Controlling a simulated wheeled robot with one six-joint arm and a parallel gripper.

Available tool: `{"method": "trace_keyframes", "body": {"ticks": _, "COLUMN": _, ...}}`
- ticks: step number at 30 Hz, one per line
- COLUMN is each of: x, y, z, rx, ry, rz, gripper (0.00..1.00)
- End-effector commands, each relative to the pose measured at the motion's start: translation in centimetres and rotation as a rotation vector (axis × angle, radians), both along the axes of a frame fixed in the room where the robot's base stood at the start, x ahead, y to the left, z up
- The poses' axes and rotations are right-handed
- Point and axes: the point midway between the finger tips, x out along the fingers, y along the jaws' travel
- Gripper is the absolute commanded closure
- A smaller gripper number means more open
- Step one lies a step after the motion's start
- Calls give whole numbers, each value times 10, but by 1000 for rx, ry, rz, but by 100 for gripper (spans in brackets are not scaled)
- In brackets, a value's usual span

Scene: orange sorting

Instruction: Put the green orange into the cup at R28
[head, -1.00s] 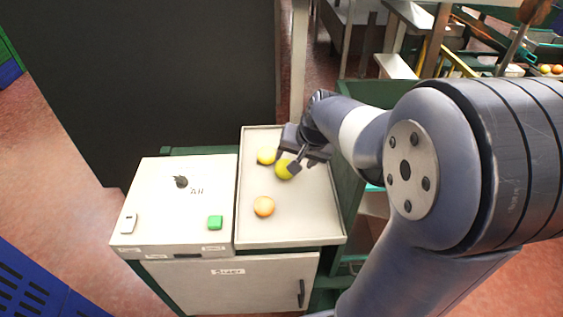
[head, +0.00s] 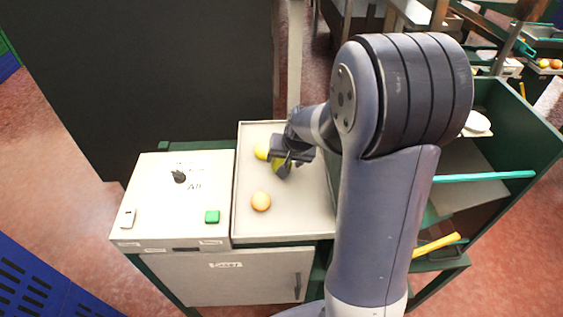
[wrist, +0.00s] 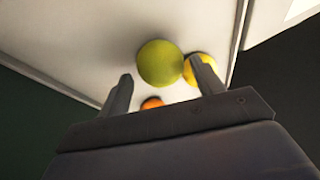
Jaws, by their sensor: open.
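The green orange (head: 278,163) lies on the pale tray (head: 302,215), partly hidden by my gripper (head: 287,165) in the head view. In the wrist view the green orange (wrist: 159,62) shows whole, just beyond the fingertips and between their lines. My gripper (wrist: 162,76) is open and empty, with one finger on each side. A yellow fruit (wrist: 204,68) sits close beside the green one, near the right fingertip. I cannot tell whether they touch. No cup or R28 label can be made out.
An orange fruit (head: 261,201) lies nearer the tray's front. Left of the tray is a white control panel (head: 150,200) with a green button (head: 212,217) and a dark knob (head: 179,176). A green shelf unit (head: 500,150) stands at the right.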

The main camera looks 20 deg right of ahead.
Motion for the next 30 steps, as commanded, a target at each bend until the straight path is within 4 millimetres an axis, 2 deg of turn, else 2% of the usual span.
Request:
{"method": "trace_keyframes", "body": {"ticks": 7, "x": 10, "y": 2, "z": -20, "rx": -1, "ry": 1, "rz": 0, "gripper": 37}}
{"method": "trace_keyframes", "body": {"ticks": 16, "x": 12, "y": 2, "z": -23, "rx": -1, "ry": 0, "rz": -2, "gripper": 37}}
{"method": "trace_keyframes", "body": {"ticks": 30, "x": 11, "y": 2, "z": -22, "rx": -1, "ry": 0, "rz": -2, "gripper": 75}}
